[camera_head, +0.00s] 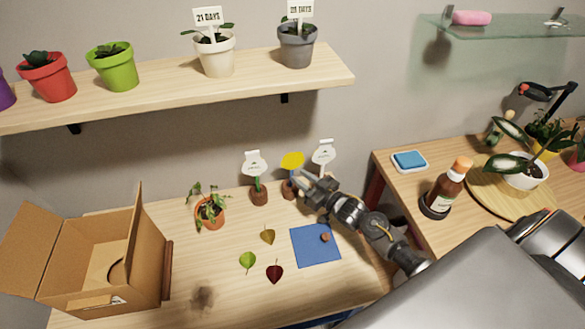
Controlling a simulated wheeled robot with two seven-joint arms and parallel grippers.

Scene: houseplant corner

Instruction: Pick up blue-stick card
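Two white cards stand at the back of the light wood table. The left white card (255,162) is on a green stick in a brown base (259,196). The right white card (323,152) stands just behind my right gripper (299,180), which hides its lower part, so I cannot tell its stick colour. A yellow leaf-shaped piece (292,160) stands between them, above another brown base (288,190). My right gripper is beside this base and below the right card. Its fingertips are too small to show whether it is open or shut. My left gripper is out of view.
An open cardboard box (88,262) stands at left. A shelf (150,88) with pots hangs above.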

